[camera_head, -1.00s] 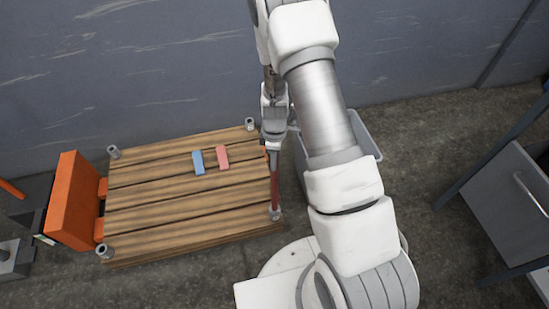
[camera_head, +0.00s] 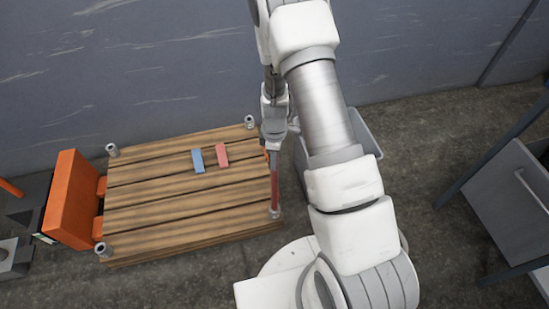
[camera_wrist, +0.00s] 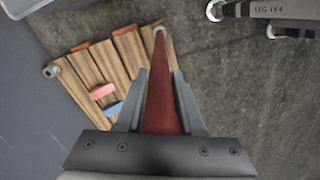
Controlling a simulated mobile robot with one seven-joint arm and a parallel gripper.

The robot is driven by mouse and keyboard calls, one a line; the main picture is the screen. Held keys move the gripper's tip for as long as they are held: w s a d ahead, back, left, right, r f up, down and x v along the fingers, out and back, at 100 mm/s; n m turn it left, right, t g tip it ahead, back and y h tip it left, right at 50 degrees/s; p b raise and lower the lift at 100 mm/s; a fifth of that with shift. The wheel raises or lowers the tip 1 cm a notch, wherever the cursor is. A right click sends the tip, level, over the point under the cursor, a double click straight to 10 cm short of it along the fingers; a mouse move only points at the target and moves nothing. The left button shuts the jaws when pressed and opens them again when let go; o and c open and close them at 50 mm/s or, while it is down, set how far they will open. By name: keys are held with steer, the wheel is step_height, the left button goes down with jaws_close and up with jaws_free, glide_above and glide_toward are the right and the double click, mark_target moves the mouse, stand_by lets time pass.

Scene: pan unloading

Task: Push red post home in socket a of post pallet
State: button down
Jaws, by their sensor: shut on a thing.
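The red post (camera_head: 275,186) stands about upright at the near right corner of the wooden post pallet (camera_head: 150,222). Its lower end meets the grey socket (camera_head: 275,213) there; how deep it sits I cannot tell. My gripper (camera_head: 273,146) is shut on the upper part of the red post. In the wrist view, the red post (camera_wrist: 163,95) runs between the two fingers of my gripper (camera_wrist: 160,98) down to the socket (camera_wrist: 159,30). Which socket is a shows no readable mark.
Empty grey sockets stand at the far left (camera_head: 113,150), near left (camera_head: 104,249) and far right (camera_head: 249,122) corners. A blue block (camera_head: 198,161) and a pink block (camera_head: 222,155) lie on the pallet. An orange part (camera_head: 72,200) stands left; a grey bin (camera_head: 365,140) is behind my arm.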

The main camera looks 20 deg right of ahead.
steer(key=shift+c, duration=2.2)
jaws_free()
step_height(320, 180, up, 18)
steer(key=p, duration=0.5)
steer(key=shift+f, duration=0.25)
steer(key=s+r+m+t, duration=0.1)
steer(key=s+r+m, duration=0.2)
steer(key=r, duration=0.5)
steer(key=s+r+m+t, duration=0.1)
steer(key=s+r+m, duration=0.15)
steer(key=r, duration=0.65)
steer(key=s+r+m+t, duration=0.4)
steer(key=s+r+m, duration=0.5)
steer(key=s, duration=0.5)
step_height(320, 180, up, 18)
steer(key=p, duration=1.7)
steer(key=shift+s+n, duration=0.45)
